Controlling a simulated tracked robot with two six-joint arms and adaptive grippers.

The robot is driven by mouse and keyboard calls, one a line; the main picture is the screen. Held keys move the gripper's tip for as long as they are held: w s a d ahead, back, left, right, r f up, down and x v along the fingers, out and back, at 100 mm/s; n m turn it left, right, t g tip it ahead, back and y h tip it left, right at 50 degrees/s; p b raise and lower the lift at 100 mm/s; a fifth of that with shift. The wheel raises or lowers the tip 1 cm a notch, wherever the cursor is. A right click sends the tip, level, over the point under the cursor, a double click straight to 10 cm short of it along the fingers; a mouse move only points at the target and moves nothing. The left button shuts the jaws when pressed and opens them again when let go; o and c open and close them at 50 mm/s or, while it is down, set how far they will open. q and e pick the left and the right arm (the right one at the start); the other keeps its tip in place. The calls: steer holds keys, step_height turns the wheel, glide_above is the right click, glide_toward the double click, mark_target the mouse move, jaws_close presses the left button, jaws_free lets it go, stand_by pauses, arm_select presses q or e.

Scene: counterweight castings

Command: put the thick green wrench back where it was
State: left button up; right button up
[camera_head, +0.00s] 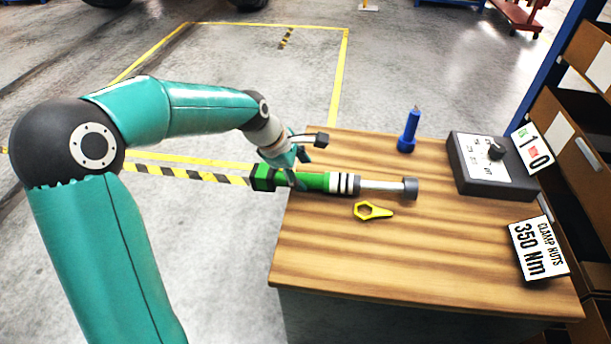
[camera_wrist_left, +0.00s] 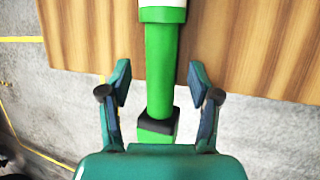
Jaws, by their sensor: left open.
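The thick green wrench (camera_head: 312,181) lies across the left part of the wooden table (camera_head: 420,260). Its green handle end sticks out past the table's left edge, and its grey head (camera_head: 410,188) points right. My left gripper (camera_head: 297,170) is at the handle near that edge. In the left wrist view the gripper (camera_wrist_left: 160,85) is open, with one finger on each side of the green handle (camera_wrist_left: 160,70) and a gap on both sides. The black-banded butt of the handle lies between the fingers and my palm. My right gripper is in neither view.
A yellow ring spanner (camera_head: 372,211) lies just in front of the wrench. A blue screwdriver-like tool (camera_head: 408,132) stands behind it. A black control box (camera_head: 490,160) and a "CLAMP NUTS 350 Nm" sign (camera_head: 538,248) are at the right. The table's front middle is clear.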

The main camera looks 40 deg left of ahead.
arm_select(q)
steer(key=v, duration=0.9)
steer(key=shift+r, duration=0.15)
